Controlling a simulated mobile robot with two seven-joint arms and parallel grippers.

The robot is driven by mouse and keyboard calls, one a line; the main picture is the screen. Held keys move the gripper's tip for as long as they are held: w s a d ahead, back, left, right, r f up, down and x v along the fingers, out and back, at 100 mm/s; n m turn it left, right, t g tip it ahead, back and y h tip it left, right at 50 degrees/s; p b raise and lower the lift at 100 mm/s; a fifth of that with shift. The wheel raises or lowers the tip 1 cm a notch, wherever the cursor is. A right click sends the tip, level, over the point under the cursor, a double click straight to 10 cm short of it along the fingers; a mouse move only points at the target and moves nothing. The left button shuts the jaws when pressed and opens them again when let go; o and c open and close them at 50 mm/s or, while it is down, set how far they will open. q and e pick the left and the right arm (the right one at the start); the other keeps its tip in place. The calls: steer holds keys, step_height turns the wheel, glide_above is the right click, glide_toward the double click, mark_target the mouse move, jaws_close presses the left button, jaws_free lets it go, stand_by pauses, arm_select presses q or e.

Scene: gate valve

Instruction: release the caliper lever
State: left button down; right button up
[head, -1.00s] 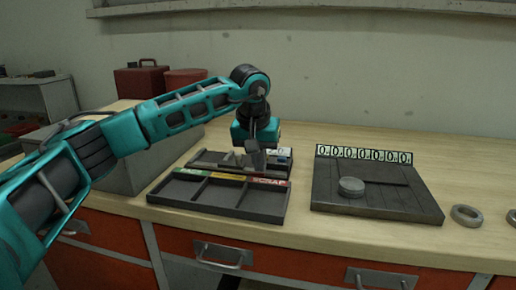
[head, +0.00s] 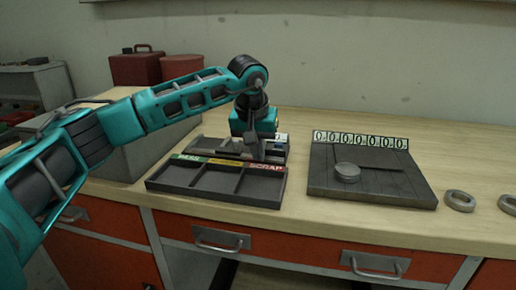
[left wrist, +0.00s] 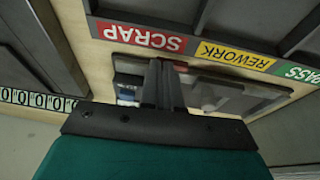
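My left gripper (head: 256,151) points down behind the sorting tray (head: 200,181), over the dark caliper fixture (head: 205,146) on the bench. In the left wrist view the two dark fingers (left wrist: 162,84) stand side by side with almost no gap between them. A grey, caliper-like part (left wrist: 215,95) lies beside and beyond the fingers there. The lever itself is not clearly distinguishable, and the fingers hide part of the fixture. I cannot see anything held between the fingers. My right gripper is in no view.
The tray has PASS, REWORK and SCRAP labels. A dark plate (head: 400,192) with a round metal disc (head: 347,172) and a number strip (head: 360,139) lies right. Metal rings (head: 459,201) lie farther right. A grey box (head: 125,155) stands left, a red case (head: 137,68) behind it.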

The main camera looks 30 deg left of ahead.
arm_select(q)
steer(key=shift+s+a+f+p, duration=0.1)
steer(key=shift+s+a+p, duration=0.15)
steer(key=shift+a, duration=0.35)
